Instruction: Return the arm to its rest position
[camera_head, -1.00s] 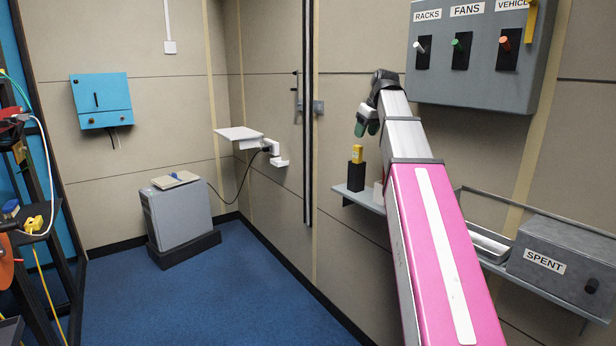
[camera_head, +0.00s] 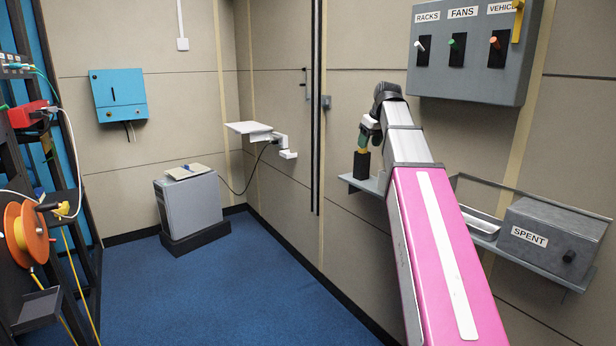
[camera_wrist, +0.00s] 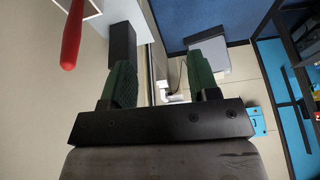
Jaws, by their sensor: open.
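My arm, pink and grey, reaches up from the lower right of the head view. My gripper (camera_head: 366,132) has green fingertips and is close to the wall shelf (camera_head: 480,240). In the head view it overlaps the top of a black upright holder (camera_head: 362,164) with a little yellow showing on it; I cannot tell whether they touch. In the wrist view my gripper (camera_wrist: 163,78) has its two green fingers well apart, with nothing held between them. A dark block (camera_wrist: 122,42) shows beyond the left finger, and a red rod-shaped thing (camera_wrist: 72,35) at the upper left.
A grey switch panel (camera_head: 468,80) labelled RACKS, FANS and VEHICLE hangs above my arm. A grey SPENT box (camera_head: 545,240) and a tray (camera_head: 480,222) sit on the shelf. A rack with an orange reel (camera_head: 27,236) stands left. Blue floor (camera_head: 240,290) is open in the middle.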

